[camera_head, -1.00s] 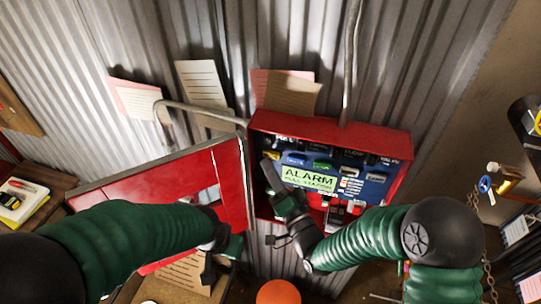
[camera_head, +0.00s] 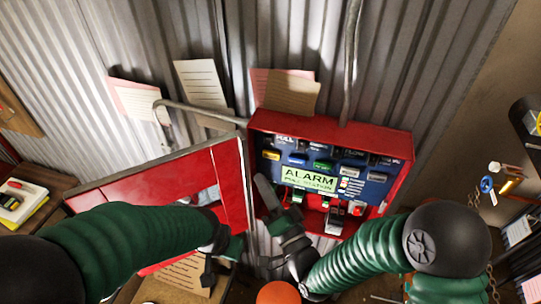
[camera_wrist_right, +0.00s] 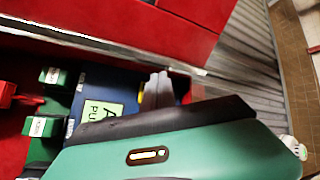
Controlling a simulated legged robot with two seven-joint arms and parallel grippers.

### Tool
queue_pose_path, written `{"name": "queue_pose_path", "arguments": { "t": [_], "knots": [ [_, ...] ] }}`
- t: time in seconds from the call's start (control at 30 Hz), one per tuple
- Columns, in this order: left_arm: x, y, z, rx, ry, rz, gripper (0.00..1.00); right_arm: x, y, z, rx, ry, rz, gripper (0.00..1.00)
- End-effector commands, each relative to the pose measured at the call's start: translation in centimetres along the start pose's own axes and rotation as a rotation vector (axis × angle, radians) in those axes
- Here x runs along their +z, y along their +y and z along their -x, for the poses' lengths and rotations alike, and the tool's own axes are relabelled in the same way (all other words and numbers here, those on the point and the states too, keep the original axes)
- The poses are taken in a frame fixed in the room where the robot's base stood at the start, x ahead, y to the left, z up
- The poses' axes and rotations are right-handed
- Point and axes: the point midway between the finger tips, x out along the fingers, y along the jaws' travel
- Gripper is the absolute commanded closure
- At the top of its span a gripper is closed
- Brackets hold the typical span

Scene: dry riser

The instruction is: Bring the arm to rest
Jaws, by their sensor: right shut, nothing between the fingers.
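My right gripper (camera_head: 266,192) is shut and empty, pointing up at the lower left edge of the open red alarm box (camera_head: 262,122). Its dark finger (camera_wrist_right: 165,115) spans the right wrist view, with the label and green tabs beyond it. My left gripper (camera_head: 222,258) is low in front of the open red door (camera_head: 118,186). Its fingers are small and dark, and I cannot tell whether they are open. The box holds a blue panel with coloured switches and a green alarm label (camera_head: 308,180).
The red door swings out to the left, close to both my arms. A grey conduit (camera_head: 350,60) runs down to the box. An orange ball-like thing (camera_head: 278,292) is at the bottom. Shelves with items (camera_head: 525,205) stand at the right. Notes hang on the corrugated wall.

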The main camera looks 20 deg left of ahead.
Motion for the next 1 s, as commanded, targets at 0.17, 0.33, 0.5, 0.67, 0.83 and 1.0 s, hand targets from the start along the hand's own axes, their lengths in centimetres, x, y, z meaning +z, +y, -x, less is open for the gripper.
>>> {"name": "queue_pose_path", "arguments": {
  "t": [0.17, 0.33, 0.5, 0.67, 0.83, 1.0],
  "knots": [
    [0.0, 0.0, 0.0, 0.0, 0.0, 0.0, 1.0, 0.0, 0.0, 0.0, 0.0, 0.0, 0.0, 1.0],
    [0.0, 0.0, 0.0, 0.0, 0.0, 0.0, 1.0, 0.0, 0.1, 0.0, 0.003, -0.002, 0.003, 1.0],
    [0.4, 0.0, -1.7, 0.0, 0.0, 0.0, 1.0, -0.3, 5.5, 1.2, 0.18, -0.094, 0.169, 1.0],
    [1.1, 0.0, -4.5, 0.0, 0.0, 0.0, 1.0, -3.2, 16.5, 8.5, 0.616, -0.325, 0.453, 1.0],
    [1.7, 0.0, -7.0, 0.0, 0.0, 0.0, 1.0, -6.4, 23.0, 22.1, 1.053, -0.615, 0.528, 1.0],
    [2.0, 0.0, -8.6, 0.0, 0.0, 0.0, 1.0, -6.0, 22.8, 33.0, 1.281, -0.866, 0.413, 1.0]
  ]
}}
